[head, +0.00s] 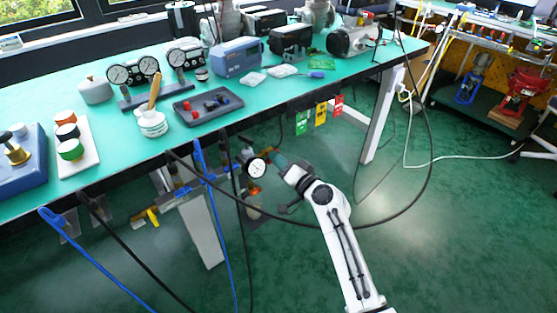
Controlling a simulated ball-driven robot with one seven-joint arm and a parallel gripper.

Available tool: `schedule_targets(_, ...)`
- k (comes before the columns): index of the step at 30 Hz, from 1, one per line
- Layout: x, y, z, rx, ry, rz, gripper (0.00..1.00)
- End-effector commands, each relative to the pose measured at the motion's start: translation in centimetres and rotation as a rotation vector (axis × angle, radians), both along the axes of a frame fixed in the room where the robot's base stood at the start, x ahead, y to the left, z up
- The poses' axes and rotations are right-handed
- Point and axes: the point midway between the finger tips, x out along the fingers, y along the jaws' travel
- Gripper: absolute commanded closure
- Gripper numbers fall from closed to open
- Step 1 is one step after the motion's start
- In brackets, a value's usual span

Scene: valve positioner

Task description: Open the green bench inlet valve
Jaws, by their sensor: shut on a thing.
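My gripper (288,168) reaches in from the lower right, under the front edge of the bench. It is shut on a small green part at its tip, which looks like the green inlet valve's handle (279,159). The handle is just right of a round white pressure gauge (256,168). The jaws and the valve body are small and partly hidden, so I cannot tell the handle's angle.
The teal bench (110,130) holds gauges, a dark tray (208,108) and several instruments. A yellow handle (152,217) sits on the piping under it. The floor at right is open.

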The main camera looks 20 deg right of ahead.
Motion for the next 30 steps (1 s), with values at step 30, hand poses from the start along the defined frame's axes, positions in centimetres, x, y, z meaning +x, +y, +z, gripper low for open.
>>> schedule_targets(30,0.00,-0.22,-0.42,0.662,0.217,-0.003,1.00)
